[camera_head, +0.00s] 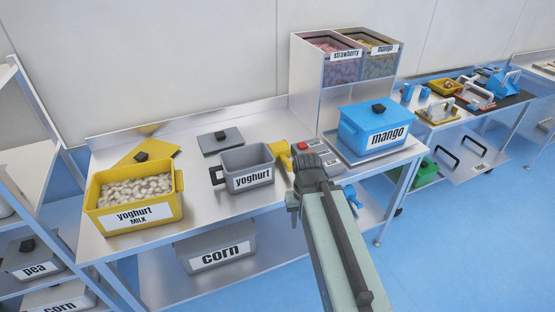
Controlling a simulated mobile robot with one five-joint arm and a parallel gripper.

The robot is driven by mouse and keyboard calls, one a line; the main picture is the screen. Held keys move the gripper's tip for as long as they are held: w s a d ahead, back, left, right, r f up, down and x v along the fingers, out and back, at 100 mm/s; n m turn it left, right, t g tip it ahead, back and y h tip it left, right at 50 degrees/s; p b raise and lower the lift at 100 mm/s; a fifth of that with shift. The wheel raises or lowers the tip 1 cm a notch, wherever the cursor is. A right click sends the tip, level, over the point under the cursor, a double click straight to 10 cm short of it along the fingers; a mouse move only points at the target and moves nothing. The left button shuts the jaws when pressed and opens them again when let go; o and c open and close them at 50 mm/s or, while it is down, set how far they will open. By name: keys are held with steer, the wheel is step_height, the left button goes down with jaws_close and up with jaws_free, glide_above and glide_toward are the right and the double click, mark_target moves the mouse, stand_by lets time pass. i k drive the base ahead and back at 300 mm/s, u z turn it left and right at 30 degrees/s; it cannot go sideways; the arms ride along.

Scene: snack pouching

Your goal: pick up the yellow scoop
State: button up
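The yellow scoop (280,152) is on the metal table, just right of the grey yoghurt bin. Only part of it shows, and my arm's end partly covers its right side. My gripper (296,176) is at the end of my arm, close to the scoop on its right. I cannot tell whether they touch. The fingers are too small and hidden by the arm to show whether they are open or shut.
The grey yoghurt bin (247,182) and the yellow yoghurt milk bin (138,214) stand to the left. A red-buttoned device (305,147) is behind my arm's end. The lidded blue mango bin (352,140) stands right. Strawberry and mango dispensers (334,106) rise behind.

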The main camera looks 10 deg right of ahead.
mark_target(280, 150)
steer(key=k, duration=1.2)
steer(key=u, duration=0.3)
steer(key=i, duration=0.45)
steer(key=u, duration=0.55)
steer(key=i, duration=1.85)
steer(key=z, duration=0.2)
